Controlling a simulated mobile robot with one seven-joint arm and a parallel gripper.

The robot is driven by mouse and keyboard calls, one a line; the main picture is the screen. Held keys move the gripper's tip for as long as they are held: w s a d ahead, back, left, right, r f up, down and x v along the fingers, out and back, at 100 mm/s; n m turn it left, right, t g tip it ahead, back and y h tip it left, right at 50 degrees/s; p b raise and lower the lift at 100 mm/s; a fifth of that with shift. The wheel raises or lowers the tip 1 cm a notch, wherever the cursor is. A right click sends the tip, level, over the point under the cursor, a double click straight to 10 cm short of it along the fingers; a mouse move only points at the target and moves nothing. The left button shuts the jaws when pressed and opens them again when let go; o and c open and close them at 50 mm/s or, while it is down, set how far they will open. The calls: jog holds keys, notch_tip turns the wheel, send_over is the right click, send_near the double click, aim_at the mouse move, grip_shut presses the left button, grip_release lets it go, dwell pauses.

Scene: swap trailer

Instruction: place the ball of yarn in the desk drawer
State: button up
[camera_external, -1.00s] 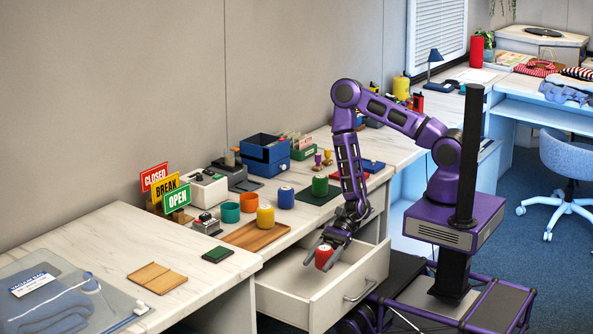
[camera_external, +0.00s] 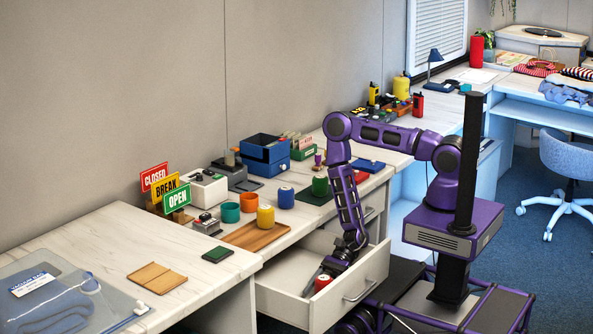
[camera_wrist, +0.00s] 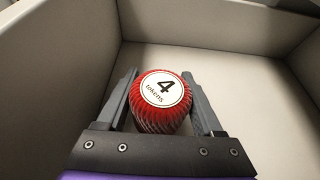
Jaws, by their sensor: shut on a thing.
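The red ball of yarn (camera_external: 323,282) has a round white label reading "4 tokens" on its end, clear in the wrist view (camera_wrist: 161,92). My gripper (camera_external: 316,281) is shut on it, with one grey finger on each side in the wrist view (camera_wrist: 161,100). The desk drawer (camera_external: 310,313) is pulled open, and my gripper is down inside its walls with the yarn. In the wrist view the drawer floor (camera_wrist: 265,95) is bare around the yarn. I cannot tell whether the yarn touches the floor.
On the desk above stand yellow (camera_external: 265,216), blue (camera_external: 286,198) and green (camera_external: 320,185) yarn cylinders, a wooden tray (camera_external: 248,237) and orange and teal cups. Signs (camera_external: 165,188) stand at the back left. The drawer's walls rise close around my gripper.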

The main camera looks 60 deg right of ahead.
jog(key=shift+f, duration=0.15)
jog(key=o, duration=1.3)
jog(key=shift+o, duration=0.2)
jog(key=shift+r, duration=0.25)
jog(key=p+v, duration=0.1)
jog(key=v, duration=1.1)
jog(key=shift+w, duration=0.1)
